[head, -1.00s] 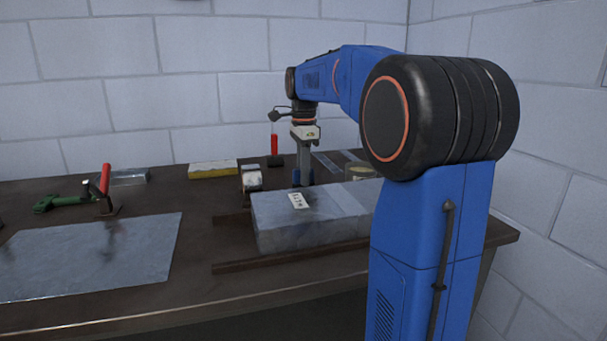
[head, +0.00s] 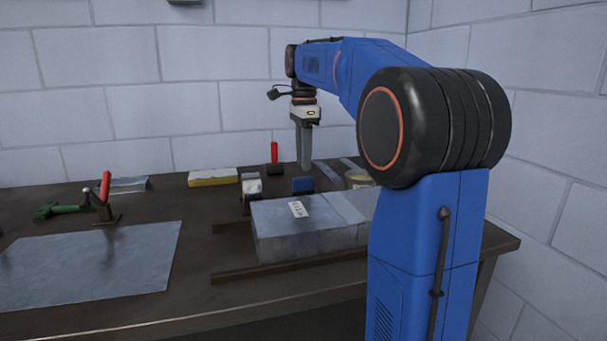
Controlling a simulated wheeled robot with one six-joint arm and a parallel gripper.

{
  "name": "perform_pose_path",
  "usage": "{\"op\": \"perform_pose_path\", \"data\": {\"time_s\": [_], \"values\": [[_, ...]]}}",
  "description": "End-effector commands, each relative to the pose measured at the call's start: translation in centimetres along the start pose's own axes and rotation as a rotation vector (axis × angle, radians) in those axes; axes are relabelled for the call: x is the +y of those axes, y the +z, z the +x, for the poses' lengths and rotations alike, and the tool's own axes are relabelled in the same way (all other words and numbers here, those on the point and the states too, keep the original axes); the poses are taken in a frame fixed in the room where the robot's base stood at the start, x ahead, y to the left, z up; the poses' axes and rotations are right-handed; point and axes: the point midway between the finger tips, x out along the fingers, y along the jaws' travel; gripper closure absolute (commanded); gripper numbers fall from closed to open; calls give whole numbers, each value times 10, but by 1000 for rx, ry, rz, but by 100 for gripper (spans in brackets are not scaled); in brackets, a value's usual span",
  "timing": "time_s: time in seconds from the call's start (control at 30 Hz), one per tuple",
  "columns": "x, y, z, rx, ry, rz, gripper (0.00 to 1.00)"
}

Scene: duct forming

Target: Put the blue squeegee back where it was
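The blue squeegee (head: 303,185) rests on the bench just behind the grey metal duct. Its lower part is hidden by the duct. My gripper (head: 304,166) is above it, pointing down, with its fingertips apart from it and nothing visible hanging from them. The fingers overlap in this view, so the gap between them does not show.
The duct (head: 300,235) lies between dark rails (head: 285,268). A roll (head: 252,186), a red-handled tool (head: 274,153), a yellow-edged block (head: 213,177) and a tin (head: 358,178) stand nearby.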

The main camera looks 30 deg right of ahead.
Motion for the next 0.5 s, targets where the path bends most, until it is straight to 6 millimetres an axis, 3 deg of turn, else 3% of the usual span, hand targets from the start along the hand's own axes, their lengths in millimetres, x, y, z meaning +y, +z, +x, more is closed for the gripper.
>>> {"op": "perform_pose_path", "data": {"time_s": [0.2,0.5], "values": [[0,0,-32,0,-1,0,64],[0,0,-46,0,0,0,64]]}}
